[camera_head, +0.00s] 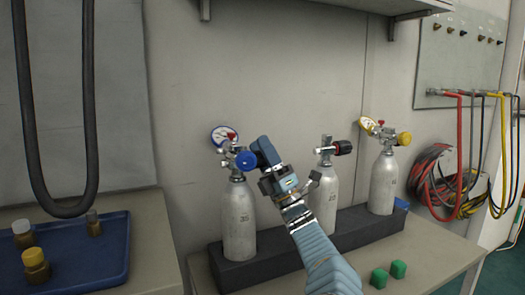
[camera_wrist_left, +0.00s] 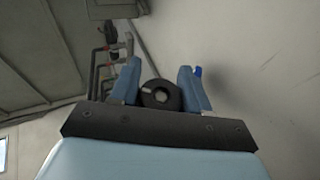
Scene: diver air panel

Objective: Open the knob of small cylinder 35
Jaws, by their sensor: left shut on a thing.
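Small cylinder 35 (camera_head: 239,222) is the grey-white one at the left of the row, with its number on its side. Its valve carries a blue knob (camera_head: 246,160) on the right and a white gauge (camera_head: 223,136) on the upper left. My left gripper (camera_head: 263,153) is at that knob, its arm coming up from below, and it hides part of the valve's right side. In the left wrist view, my fingers (camera_wrist_left: 160,88) stand on both sides of a dark round knob end (camera_wrist_left: 160,95) with a pale centre. The gripper is shut on it. My right gripper is not in view.
Two more cylinders, a middle one (camera_head: 325,202) and a right one (camera_head: 383,186), stand in the dark rack (camera_head: 267,271). Green blocks (camera_head: 398,268) lie on the bench in front. A blue tray (camera_head: 112,262) with bottles is at left. Hoses (camera_head: 460,150) hang at right.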

